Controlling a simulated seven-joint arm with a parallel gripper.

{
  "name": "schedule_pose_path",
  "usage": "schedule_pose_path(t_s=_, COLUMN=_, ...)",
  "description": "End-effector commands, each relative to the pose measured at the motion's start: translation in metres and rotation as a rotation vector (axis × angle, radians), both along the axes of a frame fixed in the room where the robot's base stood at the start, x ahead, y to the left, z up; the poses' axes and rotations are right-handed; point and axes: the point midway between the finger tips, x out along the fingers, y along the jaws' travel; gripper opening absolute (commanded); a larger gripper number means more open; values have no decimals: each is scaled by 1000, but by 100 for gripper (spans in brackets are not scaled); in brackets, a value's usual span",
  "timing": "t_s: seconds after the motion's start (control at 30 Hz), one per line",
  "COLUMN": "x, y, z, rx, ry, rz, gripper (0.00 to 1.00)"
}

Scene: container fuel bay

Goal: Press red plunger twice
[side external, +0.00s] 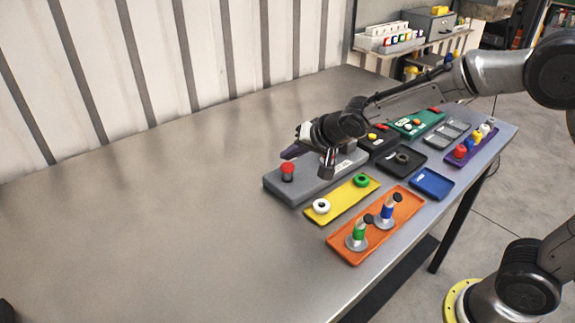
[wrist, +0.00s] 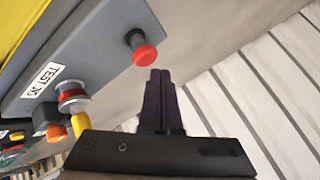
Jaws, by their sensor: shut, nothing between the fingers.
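The red plunger (side external: 287,168) has a round red cap on a dark stem. It stands at the near left end of a grey panel (side external: 308,189). In the wrist view, the red plunger (wrist: 145,54) is just past my fingertips and slightly to their left. My gripper (side external: 290,152) is shut and empty, its dark purple fingers side by side in the wrist view (wrist: 160,73). In the side view the fingertips are close above the plunger cap; I see no clear contact. The cap looks raised on its stem.
The panel also carries a label, a red knob (wrist: 72,95) and a yellow part (wrist: 80,124). In front are a yellow tray (side external: 341,201) with white and green rings and an orange tray (side external: 350,256) with upright pieces. The table's left side is clear.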

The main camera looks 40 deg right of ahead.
Motion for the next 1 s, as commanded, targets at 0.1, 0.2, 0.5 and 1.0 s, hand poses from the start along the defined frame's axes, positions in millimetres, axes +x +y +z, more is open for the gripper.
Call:
schedule_pose_path(t_s=0.1, x=0, y=0, z=0, rx=0, ry=0, rz=0, gripper=0)
schedule_pose_path(t_s=0.2, x=0, y=0, z=0, rx=0, ry=0, rz=0, gripper=0)
schedule_pose_path(t_s=0.5, x=0, y=0, z=-1, rx=0, ry=0, rz=0, gripper=0)
schedule_pose_path(t_s=1.0, x=0, y=0, z=-9, rx=0, ry=0, rz=0, gripper=0)
